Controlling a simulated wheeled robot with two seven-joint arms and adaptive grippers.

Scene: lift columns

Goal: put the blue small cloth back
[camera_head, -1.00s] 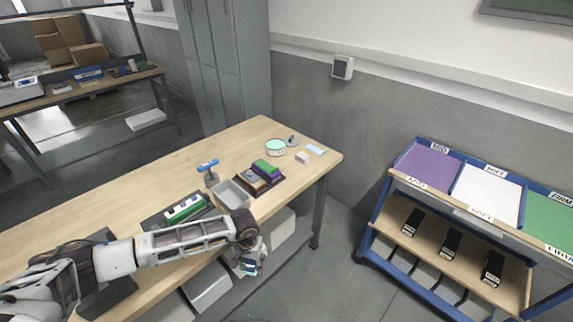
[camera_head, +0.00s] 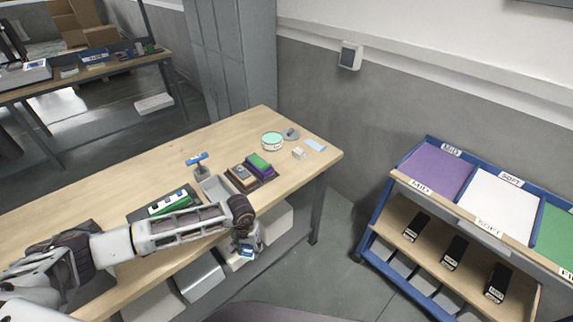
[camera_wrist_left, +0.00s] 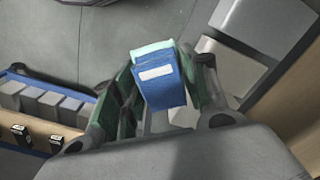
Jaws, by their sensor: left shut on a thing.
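My left gripper (camera_head: 245,248) hangs past the bench's near edge, in front of the lower shelf. It is shut on a blue small cloth (camera_wrist_left: 163,86), which has a white label and a pale green top edge in the left wrist view. The cloth sits between the two dark fingers (camera_wrist_left: 158,95) and is clear of any surface. In the head view only a small blue-and-white part of it (camera_head: 246,254) shows below the gripper. My right gripper is not in view.
The wooden bench (camera_head: 120,175) holds a grey tray (camera_head: 215,188), green and purple blocks (camera_head: 258,163), a round tin (camera_head: 272,141) and a light blue flat piece (camera_head: 315,145). A blue-framed cart (camera_head: 368,225) stands right, with purple (camera_head: 437,172), white and green panels. Floor between is clear.

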